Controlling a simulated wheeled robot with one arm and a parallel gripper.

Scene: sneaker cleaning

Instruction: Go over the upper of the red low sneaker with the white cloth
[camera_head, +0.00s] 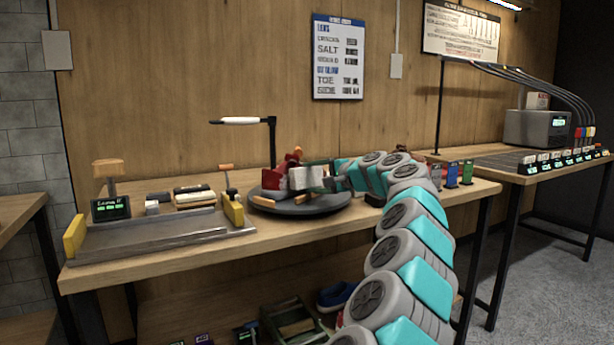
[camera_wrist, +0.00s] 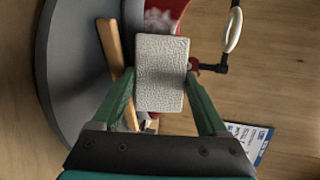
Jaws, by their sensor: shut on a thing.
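The red low sneaker (camera_head: 284,172) sits on a dark round turntable (camera_head: 335,200) on the workbench, partly hidden behind my gripper and the cloth. In the wrist view a red and white part of the sneaker (camera_wrist: 166,17) shows past the top of the cloth. The white cloth (camera_wrist: 160,72) is a textured block-like pad between my green fingers; it also shows in the head view (camera_head: 305,178). My gripper (camera_wrist: 160,88) is shut on the cloth, right at the sneaker. Whether the cloth touches the upper cannot be told.
A black post with a white lamp arm (camera_head: 240,121) stands behind the turntable. A wooden stick (camera_wrist: 112,50) lies beside the cloth in the wrist view. A metal tray (camera_head: 150,238), brushes and a small display (camera_head: 110,208) are left. Small coloured containers (camera_head: 452,174) stand right.

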